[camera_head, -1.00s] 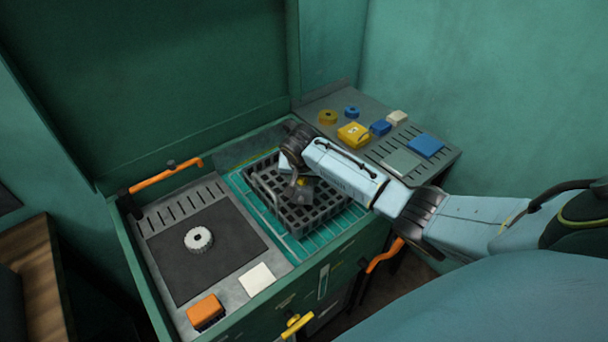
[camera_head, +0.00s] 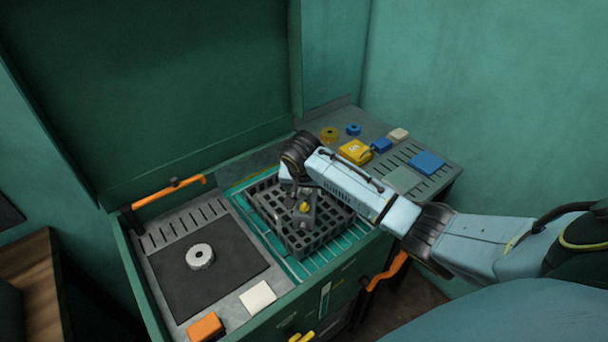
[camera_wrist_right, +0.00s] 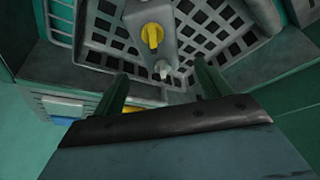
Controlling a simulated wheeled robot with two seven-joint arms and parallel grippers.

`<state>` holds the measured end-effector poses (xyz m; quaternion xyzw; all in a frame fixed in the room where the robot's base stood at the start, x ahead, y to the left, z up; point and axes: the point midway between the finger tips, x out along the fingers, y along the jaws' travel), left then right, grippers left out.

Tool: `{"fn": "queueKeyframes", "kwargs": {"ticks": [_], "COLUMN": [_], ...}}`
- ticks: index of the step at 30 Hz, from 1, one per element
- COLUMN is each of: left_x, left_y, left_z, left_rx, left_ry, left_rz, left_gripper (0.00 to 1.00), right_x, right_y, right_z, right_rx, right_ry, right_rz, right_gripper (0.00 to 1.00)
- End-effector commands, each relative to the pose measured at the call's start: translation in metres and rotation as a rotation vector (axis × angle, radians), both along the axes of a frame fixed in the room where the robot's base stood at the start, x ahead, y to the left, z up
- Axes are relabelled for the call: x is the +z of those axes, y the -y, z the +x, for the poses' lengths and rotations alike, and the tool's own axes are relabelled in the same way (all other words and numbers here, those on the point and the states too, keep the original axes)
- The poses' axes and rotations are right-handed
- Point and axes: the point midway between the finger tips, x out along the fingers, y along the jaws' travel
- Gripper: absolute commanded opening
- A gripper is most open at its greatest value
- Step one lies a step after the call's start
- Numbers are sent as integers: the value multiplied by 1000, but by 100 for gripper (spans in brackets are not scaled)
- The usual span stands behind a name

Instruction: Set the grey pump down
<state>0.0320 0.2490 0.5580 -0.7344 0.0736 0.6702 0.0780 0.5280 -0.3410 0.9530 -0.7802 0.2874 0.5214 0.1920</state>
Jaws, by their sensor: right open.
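The grey pump (camera_head: 309,218), a grey block with a yellow knob, sits in the dark grey perforated basket (camera_head: 322,243). In the right wrist view the pump (camera_wrist_right: 150,18) shows its yellow knob and a small pale nozzle, with the basket (camera_wrist_right: 88,52) around it. My right gripper (camera_head: 293,192) is over the basket, close by the pump. In the wrist view its two fingers (camera_wrist_right: 163,82) are spread apart with nothing between them, and the pump is beyond the fingertips. My left gripper is not in view.
The basket stands on a teal rack (camera_head: 290,262). To its left are a dark mat (camera_head: 180,280) with a white gear (camera_head: 200,256), a white square (camera_head: 258,297) and an orange block (camera_head: 205,327). A side shelf (camera_head: 440,190) at right holds yellow and blue parts.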

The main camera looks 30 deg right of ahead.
Motion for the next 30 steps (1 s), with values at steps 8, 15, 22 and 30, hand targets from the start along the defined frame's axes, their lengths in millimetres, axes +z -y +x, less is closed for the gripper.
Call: {"fn": "queueKeyframes", "kwargs": {"ticks": [8, 15, 22, 30], "left_x": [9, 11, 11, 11], "left_y": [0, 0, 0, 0], "left_z": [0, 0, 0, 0], "left_rx": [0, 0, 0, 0], "left_ry": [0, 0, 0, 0], "left_rz": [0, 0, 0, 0], "left_gripper": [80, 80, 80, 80], "right_x": [57, 79, 81, 66], "right_y": [-15, -21, -22, -34], "right_z": [-17, -24, -25, -39], "right_rx": [0, -2, -2, 62], "right_ry": [4, 0, 0, -18], "right_rz": [1, 1, 1, 6], "right_gripper": [76, 76, 76, 76]}}
